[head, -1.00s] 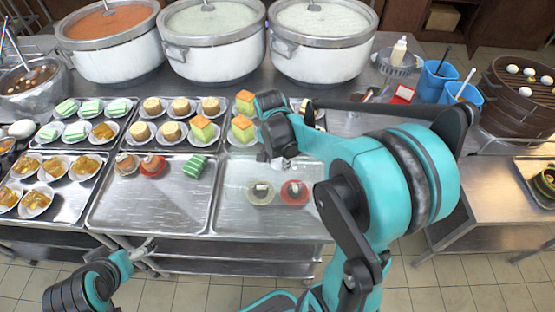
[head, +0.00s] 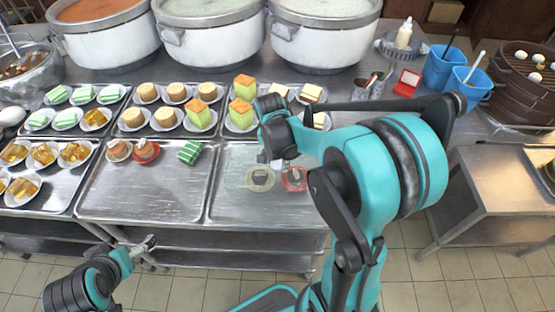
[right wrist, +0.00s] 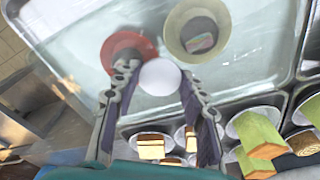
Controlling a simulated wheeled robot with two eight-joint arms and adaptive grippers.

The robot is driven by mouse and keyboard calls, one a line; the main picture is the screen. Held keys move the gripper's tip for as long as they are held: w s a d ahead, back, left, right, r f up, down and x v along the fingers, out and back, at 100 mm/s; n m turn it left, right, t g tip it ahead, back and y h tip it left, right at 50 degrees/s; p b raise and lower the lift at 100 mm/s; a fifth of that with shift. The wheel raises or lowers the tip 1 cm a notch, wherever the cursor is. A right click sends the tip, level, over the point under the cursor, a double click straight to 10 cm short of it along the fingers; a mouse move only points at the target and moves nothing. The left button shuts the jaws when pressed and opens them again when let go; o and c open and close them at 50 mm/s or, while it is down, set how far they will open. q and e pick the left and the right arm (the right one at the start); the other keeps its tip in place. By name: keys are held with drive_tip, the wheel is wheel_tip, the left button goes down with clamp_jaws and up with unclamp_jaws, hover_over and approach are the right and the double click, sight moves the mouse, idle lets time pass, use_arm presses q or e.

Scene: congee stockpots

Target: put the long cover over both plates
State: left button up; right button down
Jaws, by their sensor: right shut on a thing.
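A cream plate (head: 260,181) and a red plate (head: 295,184), each with a small dark food piece, sit side by side in the front right tray. They also show in the right wrist view, cream (right wrist: 181,42) and red (right wrist: 112,57). My right gripper (head: 273,158) is shut on the white round knob of the clear long cover (right wrist: 160,76), at the plates' far side. Both plates look hazy through the see-through cover. Its lower edge is hard to make out, so I cannot tell whether it touches the tray. My left gripper (head: 146,243) hangs low at the left; its jaws are too small to read.
Trays of cakes on small plates stand behind and left of the front right tray (head: 235,215). Three large pots (head: 210,45) line the back. Blue cups (head: 447,68) and a steamer (head: 512,95) stand at the right.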

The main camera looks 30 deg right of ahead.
drive_tip(key=shift+f, duration=0.15)
drive_tip(key=c, duration=0.8)
unclamp_jaws()
drive_tip(key=shift+r+p, duration=2.85)
drive_tip(key=shift+r, duration=0.7)
drive_tip(key=shift+f, duration=0.1)
drive_tip(key=s+a+r+n+t+b, duration=0.1)
drive_tip(key=s+a+n+t, duration=0.1)
drive_tip(key=s+a+n, duration=0.1)
drive_tip(key=s+a+r+n+t+b, duration=0.1)
drive_tip(key=s+a+n+t, duration=0.1)
drive_tip(key=s+a+n, duration=0.2)
drive_tip(key=s+a+r+n+t+y+b, duration=0.1)
drive_tip(key=s+a+r+n+t+b, duration=0.1)
drive_tip(key=n, duration=0.4)
drive_tip(key=shift+s+a+t, duration=0.3)
drive_tip(key=shift+s+a, duration=0.4)
drive_tip(key=shift+s, duration=0.3)
